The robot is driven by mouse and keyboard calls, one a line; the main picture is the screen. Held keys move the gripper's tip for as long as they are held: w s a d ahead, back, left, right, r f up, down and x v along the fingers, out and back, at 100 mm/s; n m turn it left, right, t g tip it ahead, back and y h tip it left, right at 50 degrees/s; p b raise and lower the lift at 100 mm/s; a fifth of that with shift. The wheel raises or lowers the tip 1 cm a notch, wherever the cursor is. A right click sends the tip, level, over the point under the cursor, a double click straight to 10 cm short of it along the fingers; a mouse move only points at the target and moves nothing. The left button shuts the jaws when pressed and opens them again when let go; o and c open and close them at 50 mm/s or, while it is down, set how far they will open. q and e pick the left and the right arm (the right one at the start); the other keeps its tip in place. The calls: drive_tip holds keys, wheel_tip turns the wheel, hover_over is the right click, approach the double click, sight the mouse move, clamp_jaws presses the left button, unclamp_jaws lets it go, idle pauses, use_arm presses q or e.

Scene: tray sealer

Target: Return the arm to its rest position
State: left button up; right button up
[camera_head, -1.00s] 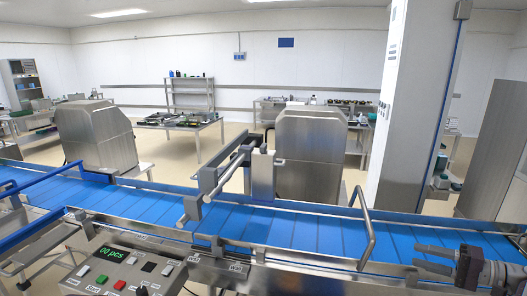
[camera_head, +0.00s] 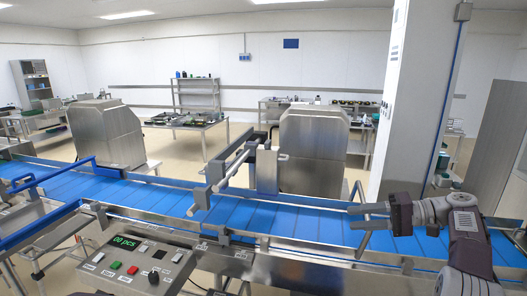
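My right gripper (camera_head: 353,217) is at the right in the head view, above the blue conveyor belt. Its two grey fingers point left and stand apart with nothing between them, so it is open and empty. The fingertips overlap the bent metal guard handle (camera_head: 360,240) in the picture; I cannot tell whether they touch it. My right arm (camera_head: 466,236) comes up from the lower right corner, bent at the elbow. My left gripper is not in view.
The blue conveyor (camera_head: 250,212) with metal rails crosses the view. A sealing frame (camera_head: 265,170) stands over its middle. A control panel (camera_head: 130,265) reading "00 pcs" is at the lower left. A white column (camera_head: 400,110) rises behind the belt at the right.

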drive_tip(key=s+a+f+g+h, duration=0.2)
drive_tip(key=a, duration=0.6)
drive_tip(key=s+a+f+g+h, duration=0.1)
drive_tip(key=s+a+f+h, duration=0.15)
drive_tip(key=a, duration=0.65)
drive_tip(key=s+a+f+g+h, duration=0.2)
drive_tip(key=s+f+h, duration=0.1)
drive_tip(key=s+f, duration=0.5)
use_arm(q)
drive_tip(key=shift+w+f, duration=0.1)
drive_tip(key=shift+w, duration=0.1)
use_arm(e)
drive_tip(key=s+d+f+n+t+h, duration=0.1)
drive_tip(key=s+d+f+h, duration=0.5)
drive_tip(key=s+d+f, duration=0.5)
wheel_tip(320, 180, down, 2)
drive_tip(key=shift+s+f+t+h, duration=0.1)
drive_tip(key=shift+s+t+h, duration=0.3)
drive_tip(key=shift+s, duration=0.35)
